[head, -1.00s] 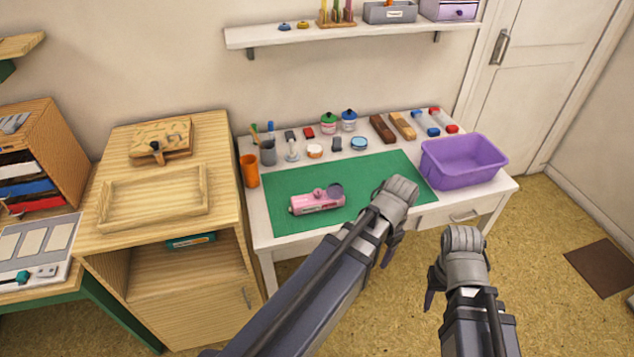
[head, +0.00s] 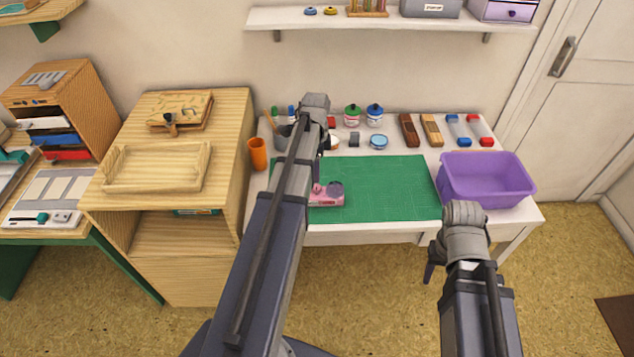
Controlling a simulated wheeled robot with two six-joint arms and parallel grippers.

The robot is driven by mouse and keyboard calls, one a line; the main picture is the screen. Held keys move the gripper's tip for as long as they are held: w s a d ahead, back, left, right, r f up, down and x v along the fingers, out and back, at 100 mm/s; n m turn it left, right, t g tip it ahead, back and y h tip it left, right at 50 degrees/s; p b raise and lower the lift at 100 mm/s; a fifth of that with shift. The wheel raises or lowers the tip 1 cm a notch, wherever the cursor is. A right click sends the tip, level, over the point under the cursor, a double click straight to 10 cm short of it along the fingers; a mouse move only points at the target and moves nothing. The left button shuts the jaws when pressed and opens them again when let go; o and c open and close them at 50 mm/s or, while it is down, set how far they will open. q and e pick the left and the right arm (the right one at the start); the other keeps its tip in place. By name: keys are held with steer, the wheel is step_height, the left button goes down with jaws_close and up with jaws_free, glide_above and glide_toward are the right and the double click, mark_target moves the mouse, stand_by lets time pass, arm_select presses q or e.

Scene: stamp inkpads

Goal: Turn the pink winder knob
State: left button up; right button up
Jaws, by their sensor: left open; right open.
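A pink device (head: 328,200) lies on the green mat (head: 395,200). Its small pink knob (head: 318,189) sits on top, beside a dark grey round part (head: 335,188). My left arm hides the device's left end. My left gripper (head: 318,166) is open and points down just behind the device, largely hidden by its own wrist. I cannot tell whether it touches the knob. My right gripper (head: 437,265) is open and empty in front of the table, near the purple bin.
A purple bin (head: 485,182) stands at the mat's right. Paint jars, blocks and small pads line the table's back, including a blue-lidded jar (head: 375,115). An orange cup (head: 258,154) stands at the left. The mat's middle and right are clear.

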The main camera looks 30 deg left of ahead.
mark_target(316, 187)
arm_select(q)
steer(key=shift+f, duration=0.15)
step_height(316, 187, down, 8)
steer(key=b, duration=0.7)
steer(key=shift+r+b, duration=0.2)
steer(key=shift+b, duration=0.2)
steer(key=shift+r, duration=0.1)
jaws_close()
